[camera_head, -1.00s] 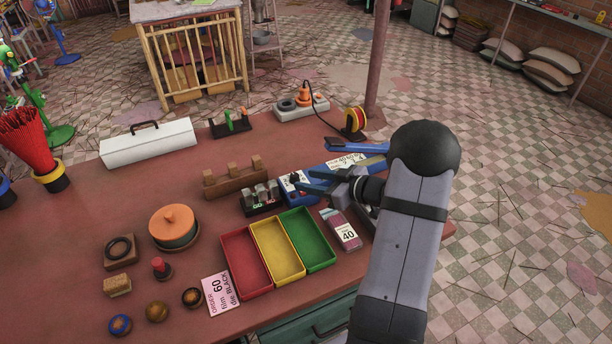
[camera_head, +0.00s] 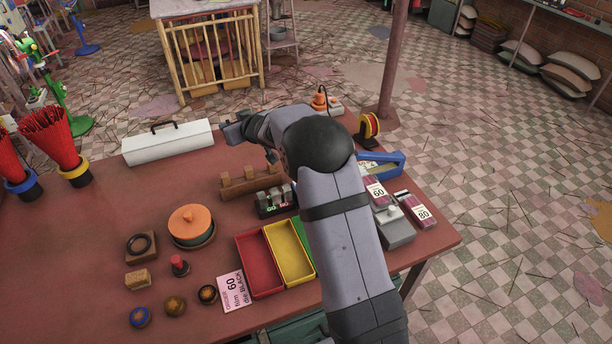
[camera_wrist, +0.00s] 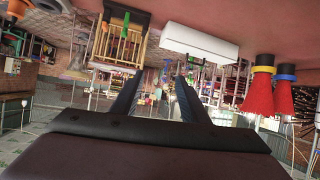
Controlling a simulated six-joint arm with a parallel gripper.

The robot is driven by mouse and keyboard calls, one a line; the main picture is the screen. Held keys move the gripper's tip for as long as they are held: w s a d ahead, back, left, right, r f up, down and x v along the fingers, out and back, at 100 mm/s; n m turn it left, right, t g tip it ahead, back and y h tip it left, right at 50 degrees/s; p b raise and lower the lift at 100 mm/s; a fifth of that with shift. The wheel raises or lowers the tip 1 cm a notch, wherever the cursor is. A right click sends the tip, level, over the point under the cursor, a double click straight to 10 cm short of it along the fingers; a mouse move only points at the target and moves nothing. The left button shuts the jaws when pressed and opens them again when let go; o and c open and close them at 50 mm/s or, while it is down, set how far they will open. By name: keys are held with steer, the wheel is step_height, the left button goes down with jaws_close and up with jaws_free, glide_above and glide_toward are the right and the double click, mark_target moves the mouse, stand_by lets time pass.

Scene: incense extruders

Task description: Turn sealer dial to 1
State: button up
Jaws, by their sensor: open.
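The sealer is mostly hidden behind my arm in the head view. Only a blue bar end (camera_head: 388,163) of it shows to the right of the arm. Its dial is not visible. My gripper (camera_head: 232,128) is over the back of the table, close to the right end of the white toolbox and well left of the sealer. In the wrist view my gripper (camera_wrist: 156,85) has its two dark fingers apart with nothing between them. The order card (camera_head: 234,290) lies at the front, reading 60 and BLACK.
The red tray (camera_head: 259,264) and yellow tray (camera_head: 288,250) stand left of my arm. A wooden rack (camera_head: 250,180) and small dark stand (camera_head: 274,203) are behind them. Packets marked 60 (camera_head: 376,191) and 80 (camera_head: 414,208) lie right of my arm. The white toolbox (camera_head: 167,143) is at the back.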

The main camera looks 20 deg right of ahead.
steer(key=d+f+m+g+h, duration=0.1)
steer(key=d+m+g+h, duration=0.1)
steer(key=d+m+h, duration=0.4)
steer(key=s+d+f+m+g, duration=0.3)
steer(key=s+m+g, duration=0.1)
steer(key=s, duration=0.4)
steer(key=s+d+f+m+g, duration=0.3)
steer(key=s+d+m+g, duration=0.1)
steer(key=s, duration=0.3)
steer(key=shift+s+d+f+m+g+h, duration=0.3)
steer(key=shift+s+f+m+g, duration=0.1)
steer(key=shift+m, duration=0.5)
steer(key=shift+p+x, duration=1.45)
steer(key=shift+x, duration=2.15)
steer(key=shift+w, duration=0.1)
jaws_close()
